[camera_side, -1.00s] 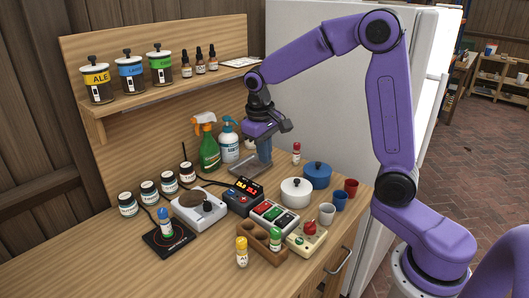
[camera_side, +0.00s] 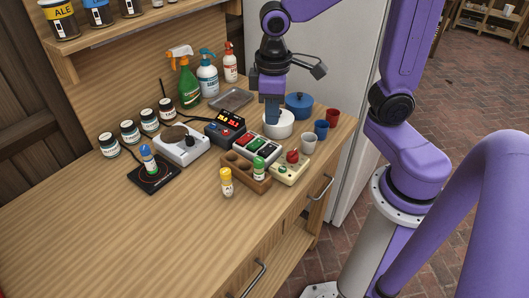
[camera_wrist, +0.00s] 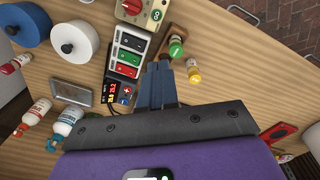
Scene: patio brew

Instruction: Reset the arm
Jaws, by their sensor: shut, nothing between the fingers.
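My gripper (camera_side: 271,115) has blue fingers and is shut and empty, pointing down over the right part of the bench. In the side view its fingers overlap the white lidded pot (camera_side: 278,128); I cannot tell the exact height. In the wrist view the closed fingers (camera_wrist: 158,72) point toward the button panel (camera_wrist: 128,52) and the wooden rack (camera_wrist: 168,45), and the white pot (camera_wrist: 72,42) lies off to the left. The fingers look clear of everything.
A blue pot (camera_side: 299,105), several cups (camera_side: 309,143), spray bottles (camera_side: 188,88) and a metal tray (camera_side: 231,99) surround the gripper area. The front-left benchtop is clear.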

